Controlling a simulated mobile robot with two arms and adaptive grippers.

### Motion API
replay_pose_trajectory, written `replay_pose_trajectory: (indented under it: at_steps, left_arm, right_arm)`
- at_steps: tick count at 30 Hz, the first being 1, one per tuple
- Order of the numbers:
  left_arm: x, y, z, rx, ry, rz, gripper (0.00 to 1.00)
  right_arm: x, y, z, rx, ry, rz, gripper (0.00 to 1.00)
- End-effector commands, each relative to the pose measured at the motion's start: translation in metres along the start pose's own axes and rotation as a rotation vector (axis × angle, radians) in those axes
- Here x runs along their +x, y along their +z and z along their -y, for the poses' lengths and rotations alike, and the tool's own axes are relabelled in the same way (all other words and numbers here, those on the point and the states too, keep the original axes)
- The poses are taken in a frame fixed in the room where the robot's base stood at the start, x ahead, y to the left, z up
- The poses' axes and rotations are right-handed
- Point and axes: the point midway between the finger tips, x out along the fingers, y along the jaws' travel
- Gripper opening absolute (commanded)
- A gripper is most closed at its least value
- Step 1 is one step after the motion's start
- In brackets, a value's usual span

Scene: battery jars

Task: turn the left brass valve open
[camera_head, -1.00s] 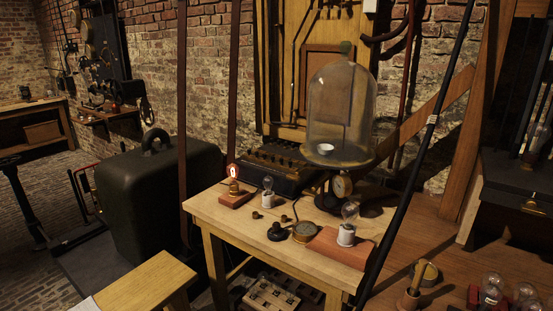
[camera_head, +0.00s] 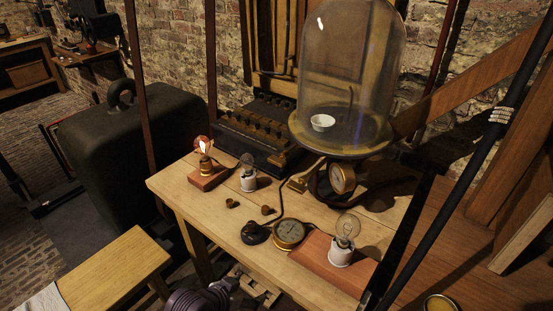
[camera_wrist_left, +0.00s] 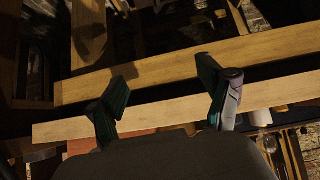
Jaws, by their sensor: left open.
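Two small, dark brass-coloured knobs lie close together on the wooden table in the head view, the left one (camera_head: 231,203) and the right one (camera_head: 267,210). They look like the valves, but they are too small to tell how they are turned. My left gripper (camera_head: 212,294) shows as a purple, ridged shape at the bottom edge, below and in front of the table, apart from both knobs. In the left wrist view its two fingers (camera_wrist_left: 165,88) are spread open and empty, facing wooden beams or table edges. Neither knob can be made out there. My right gripper is not in view.
The table (camera_head: 178,187) holds a glowing lamp (camera_head: 204,158), a bulb in a white socket (camera_head: 248,178), a black knob (camera_head: 254,233), a round gauge (camera_head: 289,233), another bulb (camera_head: 346,240) and a glass bell jar (camera_head: 350,75). A wooden stool (camera_head: 115,270) stands at lower left.

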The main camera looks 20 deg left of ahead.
Motion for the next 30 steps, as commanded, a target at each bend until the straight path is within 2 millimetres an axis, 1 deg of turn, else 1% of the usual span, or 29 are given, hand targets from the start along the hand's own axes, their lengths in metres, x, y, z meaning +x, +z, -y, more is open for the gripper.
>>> replay_pose_trajectory:
  at_steps: [1,2,3,5,6,11,12,16,18,19,21,23,26,30]
  left_arm:
    - [-0.013,-0.020,-0.002,0.020,0.011,-0.038,0.79]
    - [-0.019,-0.034,-0.004,0.031,0.020,-0.067,0.79]
    - [-0.027,-0.051,-0.005,0.045,0.033,-0.111,0.79]
    - [-0.034,-0.079,-0.002,0.066,0.049,-0.194,0.79]
    - [-0.036,-0.097,0.003,0.073,0.058,-0.253,0.79]
    - [-0.043,-0.153,0.026,0.079,0.064,-0.455,0.79]
    - [-0.046,-0.166,0.033,0.076,0.061,-0.502,0.79]
    - [-0.059,-0.205,0.058,0.065,0.040,-0.650,0.79]
    - [-0.066,-0.223,0.071,0.056,0.027,-0.716,0.79]
    - [-0.069,-0.228,0.075,0.053,0.022,-0.737,0.79]
    - [-0.073,-0.238,0.083,0.047,0.012,-0.776,0.79]
    - [-0.073,-0.244,0.085,0.043,0.009,-0.791,0.79]
    - [-0.067,-0.253,0.086,0.039,0.008,-0.797,0.79]
    - [-0.049,-0.272,0.085,0.039,0.008,-0.796,0.79]
  right_arm:
    - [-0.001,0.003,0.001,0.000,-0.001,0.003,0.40]
    - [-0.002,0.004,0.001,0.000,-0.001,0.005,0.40]
    - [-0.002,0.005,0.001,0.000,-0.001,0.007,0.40]
    - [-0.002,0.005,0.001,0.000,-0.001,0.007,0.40]
    - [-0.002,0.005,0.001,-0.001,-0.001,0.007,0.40]
    - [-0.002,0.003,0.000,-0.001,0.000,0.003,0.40]
    - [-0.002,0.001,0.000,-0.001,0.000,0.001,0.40]
    - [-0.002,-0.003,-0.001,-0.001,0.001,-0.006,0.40]
    - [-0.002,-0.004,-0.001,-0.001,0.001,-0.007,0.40]
    - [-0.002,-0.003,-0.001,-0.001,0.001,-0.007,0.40]
    - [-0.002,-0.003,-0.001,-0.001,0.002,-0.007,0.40]
    - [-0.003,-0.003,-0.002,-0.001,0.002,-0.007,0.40]
    - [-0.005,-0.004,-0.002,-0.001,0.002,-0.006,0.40]
    - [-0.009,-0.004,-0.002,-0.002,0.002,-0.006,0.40]
